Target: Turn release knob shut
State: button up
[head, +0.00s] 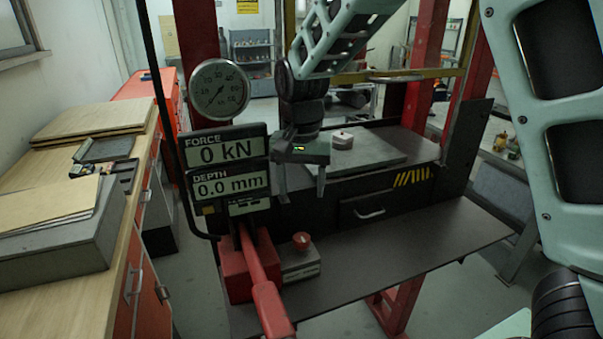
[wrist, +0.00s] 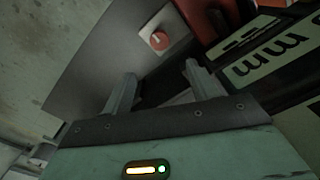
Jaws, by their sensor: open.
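The release knob (head: 301,241) is a small round red knob on top of a low grey block (head: 301,267), beside the red pump body on the lower shelf. In the wrist view the red knob (wrist: 159,40) sits on its pale plate beyond the fingertips, near the top middle. My gripper (head: 302,188) hangs above and a little behind the knob, fingers pointing down, apart from it. In the wrist view the two fingers of my gripper (wrist: 161,78) are spread with nothing between them. The knob's exact turn cannot be told.
A red pump lever (head: 266,295) slopes toward me left of the knob. The force and depth displays (head: 228,170) stand close left of my gripper, under a round gauge (head: 219,89). The dark shelf (head: 410,255) is clear to the right. A wooden bench (head: 60,290) stands at left.

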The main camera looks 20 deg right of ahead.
jog(key=shift+r, duration=1.9)
